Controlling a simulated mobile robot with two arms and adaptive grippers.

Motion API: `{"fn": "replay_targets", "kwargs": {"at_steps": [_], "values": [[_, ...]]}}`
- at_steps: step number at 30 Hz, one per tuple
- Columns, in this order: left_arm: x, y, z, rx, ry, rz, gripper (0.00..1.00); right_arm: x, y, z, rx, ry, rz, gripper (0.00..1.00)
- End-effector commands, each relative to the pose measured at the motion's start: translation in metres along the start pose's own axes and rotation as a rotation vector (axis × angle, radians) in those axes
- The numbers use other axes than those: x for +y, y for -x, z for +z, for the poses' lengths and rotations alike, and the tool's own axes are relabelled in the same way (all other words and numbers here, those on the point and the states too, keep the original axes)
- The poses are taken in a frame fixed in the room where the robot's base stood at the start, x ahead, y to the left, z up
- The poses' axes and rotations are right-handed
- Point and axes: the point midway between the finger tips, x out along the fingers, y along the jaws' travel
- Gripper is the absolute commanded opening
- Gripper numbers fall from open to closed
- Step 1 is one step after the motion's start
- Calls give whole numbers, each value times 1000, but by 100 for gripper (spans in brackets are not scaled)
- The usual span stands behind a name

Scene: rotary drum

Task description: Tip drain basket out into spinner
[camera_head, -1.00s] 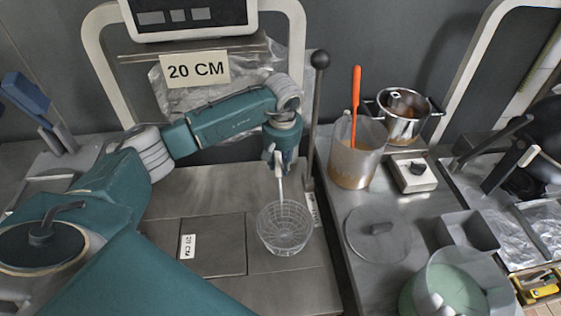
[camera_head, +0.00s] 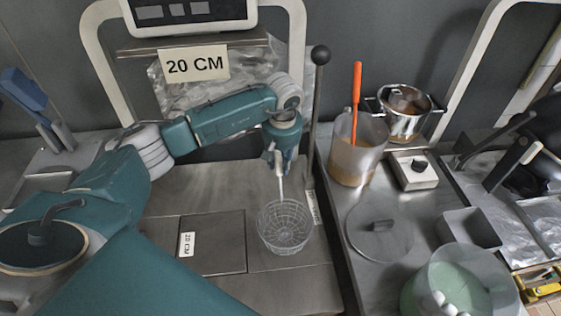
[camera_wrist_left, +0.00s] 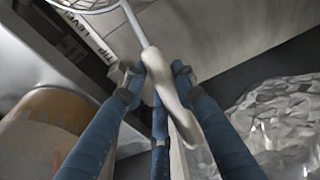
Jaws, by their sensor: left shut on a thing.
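The drain basket (camera_head: 285,228) is a round wire-mesh bowl with a pale handle, and looks empty. It is over the metal worktop, right of the square lid plate; I cannot tell whether it touches the surface. My left gripper (camera_head: 279,160) is shut on its handle, which runs between the blue fingers in the left wrist view (camera_wrist_left: 155,75). Only the basket's rim (camera_wrist_left: 82,5) shows there, at the top. A clear round tub with green contents (camera_head: 445,285) stands at the lower right; I cannot tell whether it is the spinner. My right gripper is not in view.
A clear jug with an orange utensil (camera_head: 358,150), a steel pot (camera_head: 403,112) and a small control box (camera_head: 413,170) stand right of a black-knobbed lever (camera_head: 318,100). A clear round lid (camera_head: 380,232) and grey tray (camera_head: 468,230) lie nearer. A 20 CM sign (camera_head: 195,64) hangs behind.

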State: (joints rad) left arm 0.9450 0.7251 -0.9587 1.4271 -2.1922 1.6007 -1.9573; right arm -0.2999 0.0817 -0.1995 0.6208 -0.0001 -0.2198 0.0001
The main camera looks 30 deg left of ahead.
Motion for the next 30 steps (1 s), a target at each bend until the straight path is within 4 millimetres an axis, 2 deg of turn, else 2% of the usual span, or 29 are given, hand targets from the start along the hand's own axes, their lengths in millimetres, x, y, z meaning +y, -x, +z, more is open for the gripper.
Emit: {"fn": "replay_targets", "kwargs": {"at_steps": [18,19,21,30], "values": [[0,-2,0,0,1,1,0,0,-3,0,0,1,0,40],[0,-2,0,0,1,1,33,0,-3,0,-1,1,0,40],[0,-2,0,0,1,1,47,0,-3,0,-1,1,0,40],[0,-2,0,0,0,0,49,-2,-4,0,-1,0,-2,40]]}}
